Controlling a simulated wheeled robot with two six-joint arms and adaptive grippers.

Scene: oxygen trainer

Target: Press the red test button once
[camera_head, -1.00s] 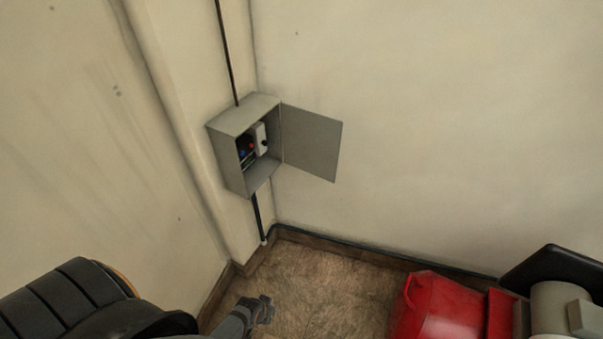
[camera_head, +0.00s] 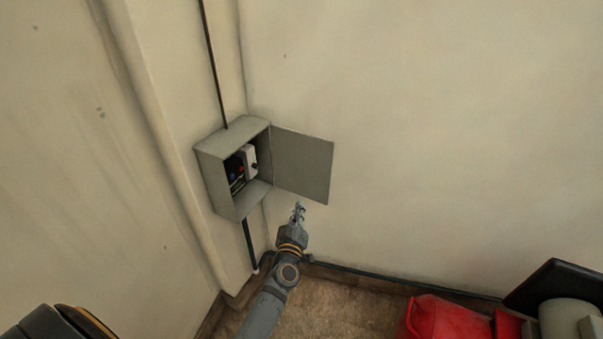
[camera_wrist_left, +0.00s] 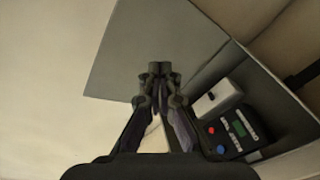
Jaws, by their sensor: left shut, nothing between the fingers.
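The red test button (camera_wrist_left: 212,130) shows in the left wrist view on a dark panel (camera_wrist_left: 236,132) inside the grey wall box (camera_wrist_left: 290,60), right of my fingers. In the head view the red button (camera_head: 241,169) is a tiny spot inside the open box (camera_head: 215,186). My left gripper (camera_head: 298,207) is shut and empty, below the box's open door and in front of it. In the left wrist view the gripper (camera_wrist_left: 158,70) points at the door, apart from the button. My right gripper is not in view.
The box door (camera_head: 303,165) stands open to the right; it fills the upper middle of the wrist view. A white unit with a black knob (camera_head: 250,162) sits beside the panel. A blue button (camera_wrist_left: 221,149) is close to the red one. A red object (camera_head: 445,318) stands lower right.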

